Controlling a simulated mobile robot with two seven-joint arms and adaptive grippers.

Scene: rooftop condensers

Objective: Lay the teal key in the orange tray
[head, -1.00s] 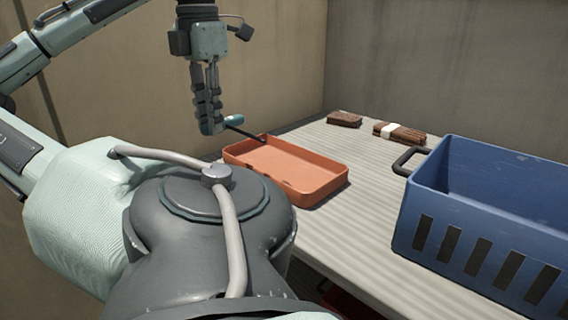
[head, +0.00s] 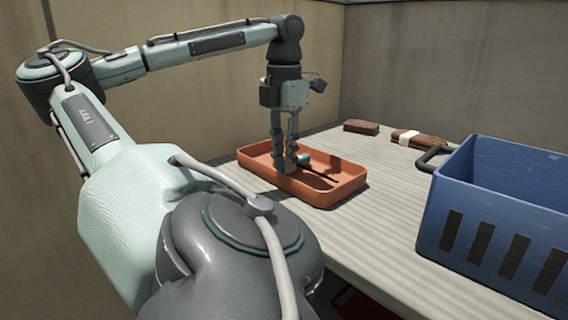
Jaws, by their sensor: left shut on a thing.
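The orange tray (head: 318,196) lies on the ribbed table top, near its left end. My left gripper (head: 288,166) points down into the tray and is shut on the teal key. The teal key (head: 303,159) has a teal handle at the fingertips and a thin dark shaft that reaches right, over the tray's inside. The key is low, within the tray's outline; I cannot tell whether it touches the tray floor. My right gripper is not in view.
A blue crate (head: 470,205) with dark slots and a dark handle stands at the right of the table. A brown block (head: 361,127) and a brown bundle with a white band (head: 420,139) lie at the back. Bare table top lies between tray and crate.

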